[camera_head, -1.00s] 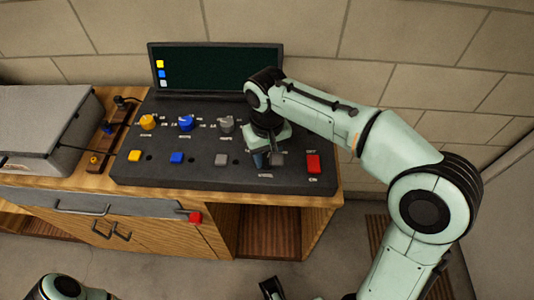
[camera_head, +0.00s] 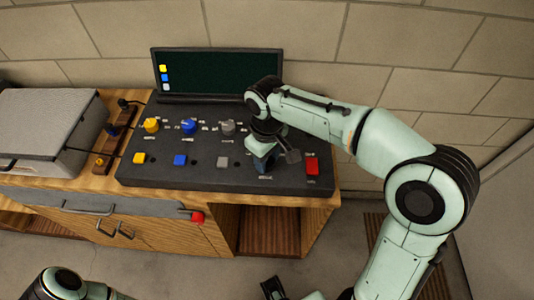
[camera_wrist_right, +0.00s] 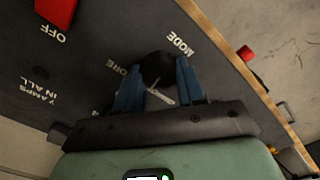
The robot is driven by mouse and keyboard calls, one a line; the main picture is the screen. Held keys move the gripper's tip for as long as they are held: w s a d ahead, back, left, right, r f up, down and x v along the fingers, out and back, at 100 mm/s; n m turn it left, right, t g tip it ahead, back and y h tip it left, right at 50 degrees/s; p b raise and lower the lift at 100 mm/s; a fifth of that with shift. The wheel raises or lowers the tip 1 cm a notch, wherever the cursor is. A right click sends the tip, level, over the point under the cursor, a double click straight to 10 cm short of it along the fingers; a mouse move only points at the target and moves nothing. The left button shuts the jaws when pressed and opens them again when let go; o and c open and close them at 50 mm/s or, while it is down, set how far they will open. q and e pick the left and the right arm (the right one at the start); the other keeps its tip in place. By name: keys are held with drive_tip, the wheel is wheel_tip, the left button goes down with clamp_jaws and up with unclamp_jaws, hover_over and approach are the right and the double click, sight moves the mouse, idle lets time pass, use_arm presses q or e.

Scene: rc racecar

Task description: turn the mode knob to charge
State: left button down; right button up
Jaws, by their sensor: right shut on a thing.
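The mode knob (camera_wrist_right: 158,68) is a dark round knob on the sloped black panel, beside the printed word MODE in the right wrist view. My right gripper (camera_wrist_right: 160,92) is shut on it, with a blue fingertip on each side. A thin pale line shows between the fingertips; I cannot tell which label it points to. Part of another label ending in "ORE" shows left of the knob; the gripper hides other lettering. In the head view my right gripper (camera_head: 265,165) covers the knob. A dark part at the bottom edge may be my left gripper (camera_head: 272,288), mostly cut off.
The panel (camera_head: 210,180) also bears yellow, blue and grey knobs (camera_head: 228,127) and buttons, and a red OFF/ON switch (camera_head: 311,166) right of my gripper. A dark screen (camera_head: 215,73) stands behind. A grey box (camera_head: 45,130) sits at left on the wooden bench (camera_head: 150,230).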

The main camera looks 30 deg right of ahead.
use_arm(q)
drive_tip(key=shift+w+r+p, duration=0.25)
drive_tip(key=shift+r+p, duration=0.2)
drive_tip(key=shift+r, duration=0.2)
use_arm(e)
drive_tip(key=shift+n, duration=1.2)
use_arm(q)
drive_tip(key=shift+r, duration=0.1)
use_arm(e)
drive_tip(key=o, duration=1)
drive_tip(key=shift+o, duration=0.2)
drive_tip(key=shift+r, duration=0.1)
use_arm(q)
drive_tip(key=r+p, duration=0.1)
drive_tip(key=w+r+p, duration=0.1)
drive_tip(key=r, duration=0.1)
drive_tip(key=shift+w+p, duration=0.15)
drive_tip(key=shift+p, duration=0.25)
use_arm(e)
wheel_tip(320, 180, up, 13)
